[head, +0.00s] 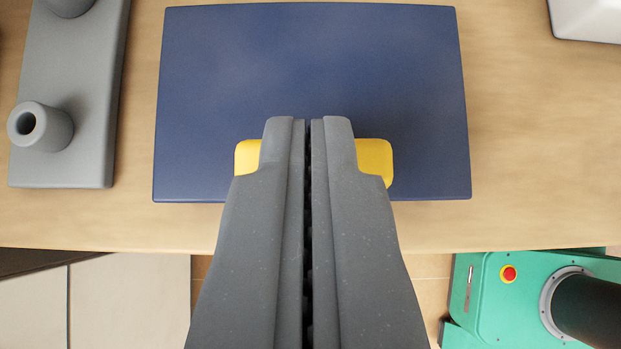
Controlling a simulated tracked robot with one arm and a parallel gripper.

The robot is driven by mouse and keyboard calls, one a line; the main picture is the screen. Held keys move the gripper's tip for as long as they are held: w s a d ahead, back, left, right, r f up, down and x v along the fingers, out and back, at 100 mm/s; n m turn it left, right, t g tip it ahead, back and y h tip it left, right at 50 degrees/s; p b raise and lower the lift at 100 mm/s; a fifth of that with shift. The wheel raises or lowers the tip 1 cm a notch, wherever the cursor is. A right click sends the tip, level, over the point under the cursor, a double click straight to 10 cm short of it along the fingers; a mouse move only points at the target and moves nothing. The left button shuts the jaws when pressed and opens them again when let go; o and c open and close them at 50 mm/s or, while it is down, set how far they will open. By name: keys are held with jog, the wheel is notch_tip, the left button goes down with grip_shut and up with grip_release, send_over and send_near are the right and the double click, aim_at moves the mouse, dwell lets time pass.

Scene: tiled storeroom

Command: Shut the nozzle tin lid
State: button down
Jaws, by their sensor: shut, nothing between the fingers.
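The nozzle tin is seen from above as a dark blue rectangle, its lid (310,60) lying flat across the top. A yellow tab (376,158) sits at the lid's near edge, its middle hidden behind my fingers. My gripper (309,120) is shut and empty, its fingertips over the yellow tab and the near part of the lid. I cannot tell whether the fingertips touch the lid. The tin's sides and inside are hidden, so I cannot tell whether the lid is fully down.
The tin is on a wooden table (540,150). A grey plate with round sockets (75,90) lies to the left. A white object (590,18) is at the far right corner. Below the table's near edge, a green machine with a red button (490,290) stands at right. Table right of the tin is clear.

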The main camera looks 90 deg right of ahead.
jog(key=s+a+r+n+t+p, duration=0.1)
jog(key=a+r+n, duration=0.15)
jog(key=r, duration=0.55)
jog(key=s+a+r+n+t+y, duration=0.1)
jog(key=a+r+t, duration=0.15)
jog(key=r, duration=0.65)
jog(key=s+a+r+n+p, duration=0.1)
jog(key=s+a+r, duration=0.15)
jog(key=r, duration=0.55)
jog(key=s+a+r+n+t+y, duration=0.2)
jog(key=s+a+r+n+t, duration=0.1)
jog(key=s+r, duration=0.3)
jog(key=s+a+r+n+t+y, duration=0.3)
jog(key=s+r, duration=0.4)
jog(key=r, duration=0.4)
jog(key=s+a+r+n+t+y, duration=0.3)
jog(key=s+r+n, duration=0.3)
jog(key=r, duration=0.3)
jog(key=shift+s+a+t+p, duration=0.25)
jog(key=shift+s+t+p, duration=0.2)
jog(key=shift+s+t, duration=0.35)
